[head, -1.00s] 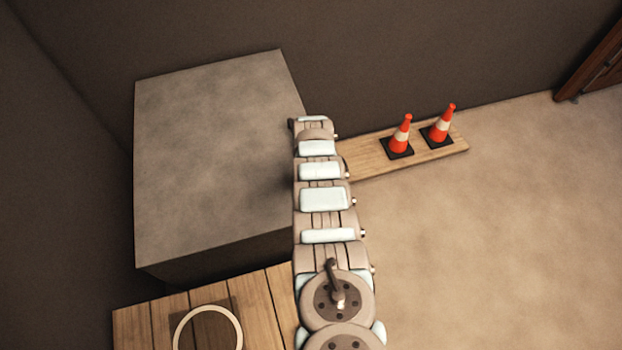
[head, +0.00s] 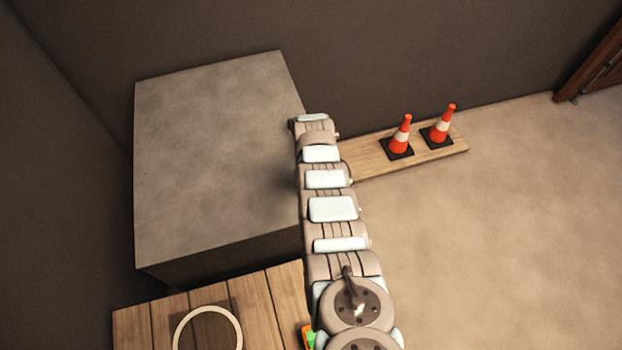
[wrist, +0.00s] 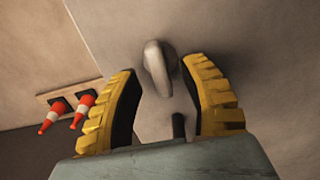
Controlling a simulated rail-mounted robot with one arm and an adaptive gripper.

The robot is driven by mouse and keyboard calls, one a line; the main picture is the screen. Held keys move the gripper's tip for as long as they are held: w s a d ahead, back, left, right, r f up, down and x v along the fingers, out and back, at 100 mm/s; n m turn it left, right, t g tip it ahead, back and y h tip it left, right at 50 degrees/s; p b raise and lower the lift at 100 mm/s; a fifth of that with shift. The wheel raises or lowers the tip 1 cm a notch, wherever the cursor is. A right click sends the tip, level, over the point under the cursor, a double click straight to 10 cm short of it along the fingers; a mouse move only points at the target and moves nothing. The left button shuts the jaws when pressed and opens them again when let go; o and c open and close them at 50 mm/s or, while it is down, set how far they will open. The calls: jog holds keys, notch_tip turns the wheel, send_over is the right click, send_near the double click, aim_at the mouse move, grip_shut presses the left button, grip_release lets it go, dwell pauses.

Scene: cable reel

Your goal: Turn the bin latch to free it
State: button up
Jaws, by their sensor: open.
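The bin appears to be the large grey box (head: 210,150) at the left in the head view; its grey face (wrist: 240,30) fills much of the wrist view. A pale, rounded latch handle (wrist: 156,62) stands out from that face. My gripper (wrist: 163,72) is open, with its yellow-and-black fingers on either side of the latch. The left finger is apart from the latch; whether the right finger touches it I cannot tell. A short dark peg (wrist: 178,126) shows below the latch, between the fingers. My gripper and the latch do not show in the head view.
Two orange cones (head: 400,137) (head: 442,127) stand on a plank (head: 365,160) to the right of the bin. A wooden table (head: 150,320) with a pale ring (head: 177,330) is at the lower left. A green and orange item (head: 308,337) peeks out beside my arm. Floor at right is clear.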

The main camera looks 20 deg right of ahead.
jog(key=shift+r, duration=1.45)
notch_tip(320, 180, up, 8)
